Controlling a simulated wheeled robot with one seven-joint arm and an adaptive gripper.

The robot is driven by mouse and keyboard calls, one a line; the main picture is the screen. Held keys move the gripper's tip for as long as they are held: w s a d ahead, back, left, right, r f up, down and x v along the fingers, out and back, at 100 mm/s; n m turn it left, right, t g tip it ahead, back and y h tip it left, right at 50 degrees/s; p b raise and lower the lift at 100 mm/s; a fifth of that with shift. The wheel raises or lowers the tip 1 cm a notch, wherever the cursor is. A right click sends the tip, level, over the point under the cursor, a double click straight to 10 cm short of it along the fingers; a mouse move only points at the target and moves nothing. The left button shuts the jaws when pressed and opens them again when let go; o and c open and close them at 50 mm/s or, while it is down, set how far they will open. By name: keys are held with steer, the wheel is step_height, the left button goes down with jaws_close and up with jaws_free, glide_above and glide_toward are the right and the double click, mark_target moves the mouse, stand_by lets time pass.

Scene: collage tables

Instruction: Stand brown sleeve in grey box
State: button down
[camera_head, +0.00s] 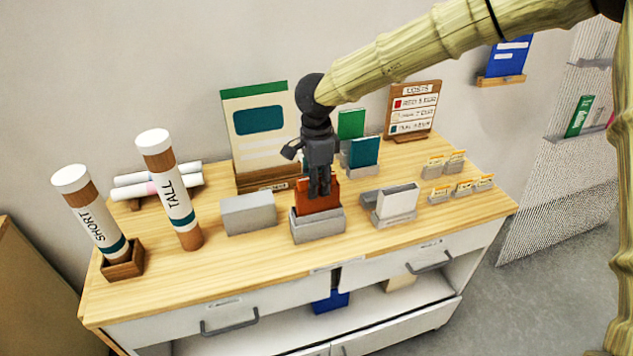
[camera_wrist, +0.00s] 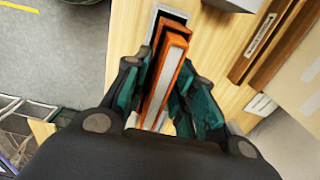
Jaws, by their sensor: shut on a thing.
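My gripper (camera_head: 319,188) is shut on the brown sleeve (camera_head: 331,199), an upright reddish-brown piece. The sleeve stands at the grey box (camera_head: 318,226), and its lower part is hidden behind the box's front wall. I cannot tell whether it touches the bottom. In the wrist view the sleeve (camera_wrist: 160,90) shows as an orange-brown edge with a pale strip, between the teal fingers of my gripper (camera_wrist: 165,85). A second orange-brown edge and part of a grey rim show just beyond it.
A grey block (camera_head: 248,214) stands left of the box, and a grey holder with a white card (camera_head: 396,203) stands right. A TALL tube (camera_head: 172,195) and a SHORT tube (camera_head: 92,215) are at left. A green-topped board (camera_head: 258,135) stands behind. The front table strip is clear.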

steer(key=shift+f, duration=2.35)
steer(key=c, duration=1.1)
jaws_free()
step_height(320, 180, up, 12)
